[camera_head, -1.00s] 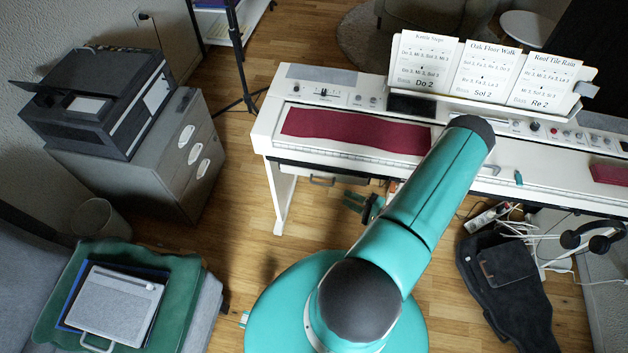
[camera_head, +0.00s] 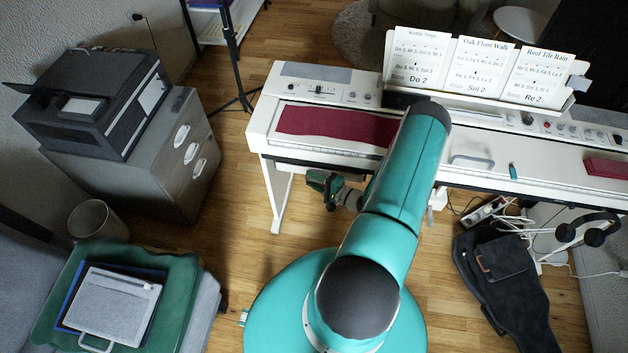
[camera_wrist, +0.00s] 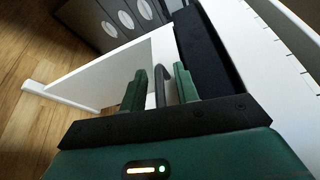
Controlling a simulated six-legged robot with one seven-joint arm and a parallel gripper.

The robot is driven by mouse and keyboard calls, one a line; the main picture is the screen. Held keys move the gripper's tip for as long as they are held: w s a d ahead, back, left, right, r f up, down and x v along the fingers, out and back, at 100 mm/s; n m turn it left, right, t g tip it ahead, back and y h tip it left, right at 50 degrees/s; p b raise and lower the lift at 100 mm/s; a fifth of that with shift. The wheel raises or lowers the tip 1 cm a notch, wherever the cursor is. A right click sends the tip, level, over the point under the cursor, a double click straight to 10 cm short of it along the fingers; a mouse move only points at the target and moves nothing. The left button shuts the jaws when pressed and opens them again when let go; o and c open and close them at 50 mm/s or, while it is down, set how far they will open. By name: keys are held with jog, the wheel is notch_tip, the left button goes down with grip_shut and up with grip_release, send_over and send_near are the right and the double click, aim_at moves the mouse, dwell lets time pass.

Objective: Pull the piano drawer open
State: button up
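The white digital piano (camera_head: 350,158) stands across the back. Its drawer is under the left part of the keyboard; in the head view my gripper and the piano's edge hide most of it. In the wrist view a dark bar handle (camera_wrist: 160,86) stands out beside a dark front (camera_wrist: 204,55), which seems to be the drawer's. My gripper (camera_wrist: 160,88) is open, with one green finger on each side of the handle and a gap visible around it. In the head view my gripper (camera_head: 324,186) is just below the keyboard's front edge, at the left.
A white piano leg (camera_head: 281,198) stands left of my gripper. A grey cabinet (camera_head: 185,160) with a printer (camera_head: 100,105) is further left. A black bag (camera_head: 500,265) and cables lie on the floor at right. The wooden floor before the drawer is mostly free.

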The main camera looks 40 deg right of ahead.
grip_shut()
jog(key=s+a, duration=0.7)
jog(key=a, duration=0.2)
jog(key=shift+a+f, duration=0.15)
jog(key=shift+a, duration=0.05)
jog(key=shift+s, duration=0.1)
grip_release()
jog(key=shift+d, duration=0.1)
